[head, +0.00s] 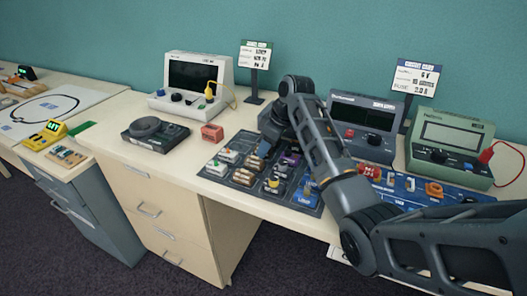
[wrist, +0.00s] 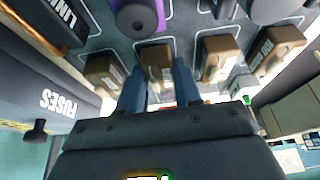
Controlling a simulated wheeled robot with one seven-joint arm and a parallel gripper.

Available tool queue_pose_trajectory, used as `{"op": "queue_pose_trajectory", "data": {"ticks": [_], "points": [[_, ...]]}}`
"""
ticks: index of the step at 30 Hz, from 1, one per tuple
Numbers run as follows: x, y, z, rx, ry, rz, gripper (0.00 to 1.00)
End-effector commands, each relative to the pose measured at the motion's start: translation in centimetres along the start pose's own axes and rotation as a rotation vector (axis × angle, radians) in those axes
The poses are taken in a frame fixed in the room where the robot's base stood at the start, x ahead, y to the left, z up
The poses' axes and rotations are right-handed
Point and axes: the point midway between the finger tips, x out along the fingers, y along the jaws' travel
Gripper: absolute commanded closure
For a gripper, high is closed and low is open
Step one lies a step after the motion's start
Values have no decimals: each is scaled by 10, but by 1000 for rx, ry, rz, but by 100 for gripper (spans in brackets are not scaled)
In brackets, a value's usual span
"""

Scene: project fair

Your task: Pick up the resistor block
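Several brown blocks, which look like the resistor blocks, sit in outlined slots on a dark parts tray (head: 234,184). In the wrist view one brown block (wrist: 155,56) lies in line with the gap between my fingertips, and others stand to its left (wrist: 104,70) and right (wrist: 218,55). Their lettering is too small to read surely. My gripper (wrist: 159,66) points down at the tray with its two fingers apart. I cannot tell whether the fingers touch the block. In the head view my arm partly covers the tray's back, and the fingertips are hidden.
A purple block (wrist: 138,14) sits close to the middle brown block. A box marked FUSES (wrist: 45,98) is at the wrist view's left. Meters (head: 360,128) stand behind the tray at right, and a small red block (head: 212,133) sits left of it.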

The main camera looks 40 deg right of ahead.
Motion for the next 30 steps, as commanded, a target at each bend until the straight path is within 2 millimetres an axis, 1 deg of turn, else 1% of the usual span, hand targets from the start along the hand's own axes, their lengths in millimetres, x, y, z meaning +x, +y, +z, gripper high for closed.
{"op": "queue_pose_trajectory", "data": {"ticks": [1, 9, 10, 17, 22, 26, 28, 29, 30], "points": [[0, 0, 0, 0, 0, 0, 72], [0, 0, 0, 0, 0, 0, 98], [0, 0, 0, 0, 0, 0, 99], [-1, 0, 0, 0, 1, 0, 99], [-8, 1, -4, -1, 2, 1, 99], [-23, 1, -11, -1, 3, 3, 99], [-36, 1, -16, -2, 4, 4, 99], [-41, 2, -17, -2, 5, 4, 99], [-48, 5, -7, 3, 3, 4, 99]]}}
